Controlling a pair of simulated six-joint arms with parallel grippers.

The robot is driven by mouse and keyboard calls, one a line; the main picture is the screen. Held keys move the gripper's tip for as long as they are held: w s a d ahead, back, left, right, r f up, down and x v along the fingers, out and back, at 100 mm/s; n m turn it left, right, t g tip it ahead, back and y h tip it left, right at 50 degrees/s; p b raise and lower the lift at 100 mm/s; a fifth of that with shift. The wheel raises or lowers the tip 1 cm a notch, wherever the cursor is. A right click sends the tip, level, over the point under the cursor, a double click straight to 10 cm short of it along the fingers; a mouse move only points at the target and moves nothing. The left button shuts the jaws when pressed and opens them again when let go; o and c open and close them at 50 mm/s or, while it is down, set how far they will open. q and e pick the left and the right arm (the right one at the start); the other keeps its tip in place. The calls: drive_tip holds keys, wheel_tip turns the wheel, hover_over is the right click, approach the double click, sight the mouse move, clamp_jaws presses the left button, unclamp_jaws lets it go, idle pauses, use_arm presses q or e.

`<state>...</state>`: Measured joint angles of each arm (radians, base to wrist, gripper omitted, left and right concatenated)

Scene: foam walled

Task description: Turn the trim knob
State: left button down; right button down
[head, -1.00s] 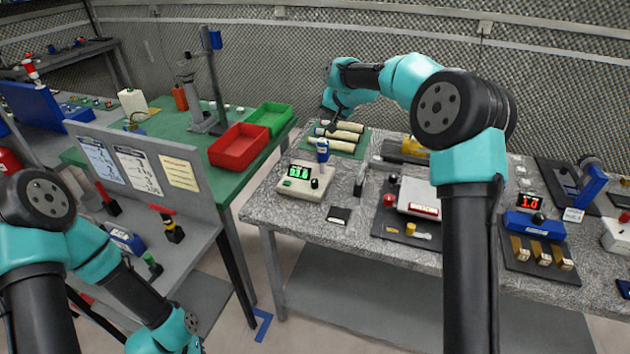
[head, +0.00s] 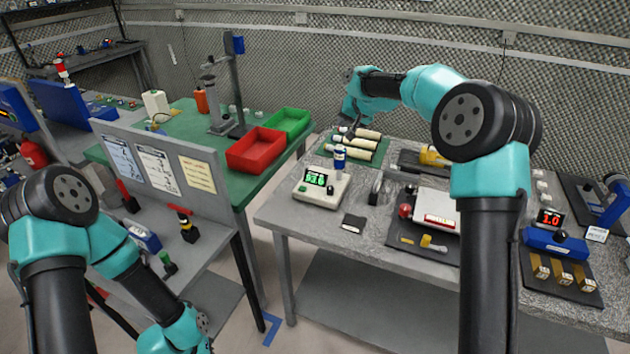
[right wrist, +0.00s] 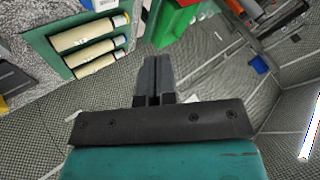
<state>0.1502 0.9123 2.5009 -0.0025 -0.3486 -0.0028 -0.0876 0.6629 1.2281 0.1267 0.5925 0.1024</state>
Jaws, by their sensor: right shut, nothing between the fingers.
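A white box with a green-lit display (head: 316,178) stands at the front left of the grey bench, a small black knob (head: 330,189) on its top right of the display. A blue box with a red "1.0" readout (head: 549,218) stands at the right, with a dark knob (head: 560,236) on top. I cannot tell which is the trim knob. My right gripper (head: 347,124) is high above the back left of the bench, near the cream cylinders and away from both knobs. Its fingers are together and empty in the right wrist view (right wrist: 154,65). My left gripper is out of the frame.
Cream cylinders (head: 352,144) lie on a green mat behind the white box. A metal lever piece (head: 375,188) and black pad (head: 354,223) lie nearby. Red (head: 256,149) and green (head: 289,122) bins sit left.

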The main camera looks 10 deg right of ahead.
sight(330, 187)
drive_tip(key=c, duration=1.6)
unclamp_jaws()
drive_tip(key=shift+s+a+f, duration=0.1)
drive_tip(key=shift+a+f, duration=0.05)
drive_tip(key=shift+a, duration=0.05)
drive_tip(key=o, duration=0.5)
drive_tip(key=a+n+g, duration=0.1)
drive_tip(key=s+a+f+n+g, duration=0.2)
drive_tip(key=n, duration=0.1)
drive_tip(key=shift+s+h, duration=0.1)
drive_tip(key=shift+h, duration=0.3)
drive_tip(key=shift+c, duration=0.2)
drive_tip(key=shift+o, duration=1.2)
drive_tip(key=s+n+g+h, duration=0.1)
drive_tip(key=s+a+n+g+h, duration=0.1)
drive_tip(key=n, duration=0.1)
drive_tip(key=s+f+n+g, duration=0.1)
drive_tip(key=n, duration=0.1)
drive_tip(key=shift+s+a+g+h, duration=0.3)
drive_tip(key=shift+a+h, duration=0.1)
drive_tip(key=shift+s+r+n+g+h, duration=0.1)
drive_tip(key=shift+s+n+g+h, duration=0.55)
drive_tip(key=shift+n, duration=0.25)
wheel_tip(330, 187, down, 17)
drive_tip(key=shift+f, duration=0.2)
drive_tip(key=c, duration=0.9)
